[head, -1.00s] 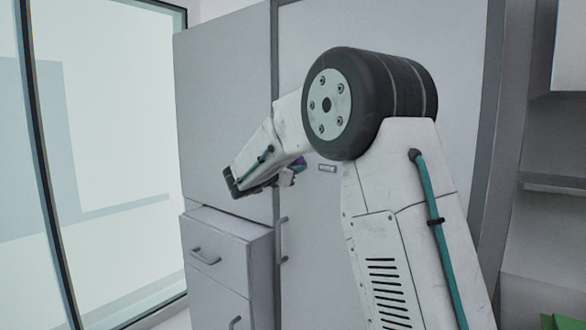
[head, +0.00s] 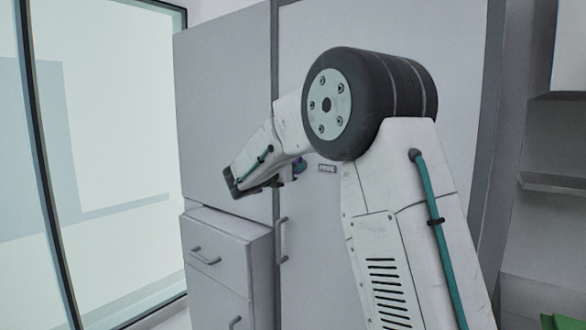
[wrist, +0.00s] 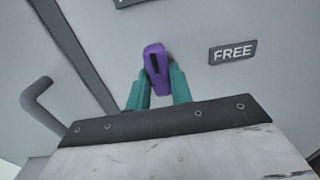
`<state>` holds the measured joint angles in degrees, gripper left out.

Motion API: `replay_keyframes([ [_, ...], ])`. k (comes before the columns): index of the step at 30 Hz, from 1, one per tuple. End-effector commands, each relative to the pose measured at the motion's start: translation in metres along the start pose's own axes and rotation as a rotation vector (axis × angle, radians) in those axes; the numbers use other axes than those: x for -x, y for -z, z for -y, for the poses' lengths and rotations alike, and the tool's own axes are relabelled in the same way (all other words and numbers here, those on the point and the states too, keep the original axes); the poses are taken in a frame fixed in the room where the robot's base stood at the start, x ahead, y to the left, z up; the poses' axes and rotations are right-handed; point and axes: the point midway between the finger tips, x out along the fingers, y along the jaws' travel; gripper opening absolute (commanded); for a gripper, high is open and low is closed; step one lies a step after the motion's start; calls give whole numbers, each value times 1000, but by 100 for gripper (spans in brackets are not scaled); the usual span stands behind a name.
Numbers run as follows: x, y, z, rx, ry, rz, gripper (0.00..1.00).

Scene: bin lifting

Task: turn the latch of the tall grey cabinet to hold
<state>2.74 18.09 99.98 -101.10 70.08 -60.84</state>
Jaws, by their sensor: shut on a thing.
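The tall grey cabinet (head: 315,270) stands behind my arm in the head view, its door closed. In the wrist view its latch is a purple knob (wrist: 154,58) with a black mark, standing nearly upright and leaning slightly left. My gripper (wrist: 158,84) has its teal fingers closed on both sides of the knob. In the head view my gripper (head: 296,172) is small and partly hidden by my wrist. A FREE label (wrist: 233,52) is right of the knob. Another label (wrist: 127,2) is above it, cut off by the picture edge and unreadable.
A vertical door handle (head: 282,240) is below and left of the latch; it also shows in the wrist view (wrist: 36,98). A drawer unit (head: 228,240) juts out at the left, beside a large window (head: 100,130). Shelves (head: 550,185) stand at the right.

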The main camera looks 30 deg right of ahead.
Motion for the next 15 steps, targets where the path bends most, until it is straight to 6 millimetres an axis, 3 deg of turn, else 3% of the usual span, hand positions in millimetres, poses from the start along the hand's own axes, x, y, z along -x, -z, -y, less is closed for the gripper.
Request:
replay_keyframes([
  [2, 0, 0, 0, 2, 0, 0, 0],
  [3, 0, 0, 0, 2, 0, 0, 25],
  [5, 0, 0, 0, 1, 0, 0, 41],
  [15, 3, 0, 0, 0, -1, 1, 44],
])
